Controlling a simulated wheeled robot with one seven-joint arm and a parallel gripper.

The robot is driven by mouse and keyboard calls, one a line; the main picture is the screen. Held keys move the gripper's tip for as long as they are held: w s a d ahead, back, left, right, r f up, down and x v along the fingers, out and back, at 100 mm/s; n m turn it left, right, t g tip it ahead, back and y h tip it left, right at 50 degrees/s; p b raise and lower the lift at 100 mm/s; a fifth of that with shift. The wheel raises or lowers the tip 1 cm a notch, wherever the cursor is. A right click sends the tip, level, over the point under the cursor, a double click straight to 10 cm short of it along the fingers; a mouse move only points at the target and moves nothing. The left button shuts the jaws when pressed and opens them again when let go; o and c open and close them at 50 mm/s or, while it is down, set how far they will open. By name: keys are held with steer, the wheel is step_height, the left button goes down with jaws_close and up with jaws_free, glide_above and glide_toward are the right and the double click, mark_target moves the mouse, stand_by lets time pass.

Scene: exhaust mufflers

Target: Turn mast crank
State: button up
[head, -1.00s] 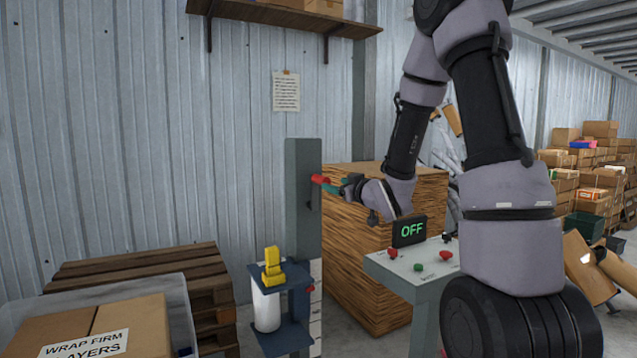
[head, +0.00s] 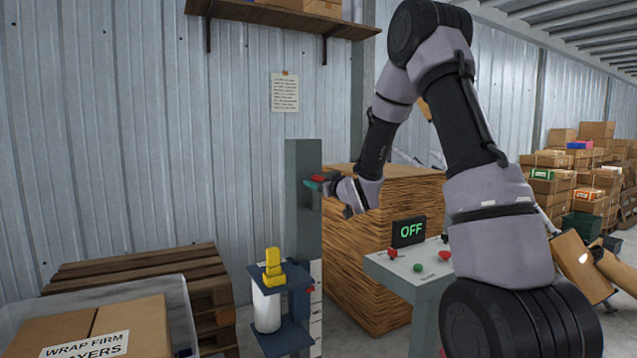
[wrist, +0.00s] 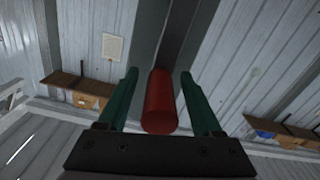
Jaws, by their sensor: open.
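The mast (head: 304,230) is a grey upright post left of the wooden crate. The crank's red handle (head: 318,178) sticks out near the mast's top in the head view. In the wrist view the red handle (wrist: 161,102) lies between the two green fingers, with a visible gap on each side. My gripper (head: 316,186) is open around the handle; it also shows in the wrist view (wrist: 162,85). The crank's arm behind the handle is mostly hidden. A carriage (head: 284,338) with a white roll (head: 266,308) and a yellow piece (head: 273,266) sits low on the mast.
A wooden crate (head: 395,250) stands right behind the mast. A pallet stack (head: 150,262) and a bin with a carton (head: 185,300) are at the left.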

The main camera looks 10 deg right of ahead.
jaws_close()
steer(key=shift+d, duration=0.1)
stand_by(1.3)
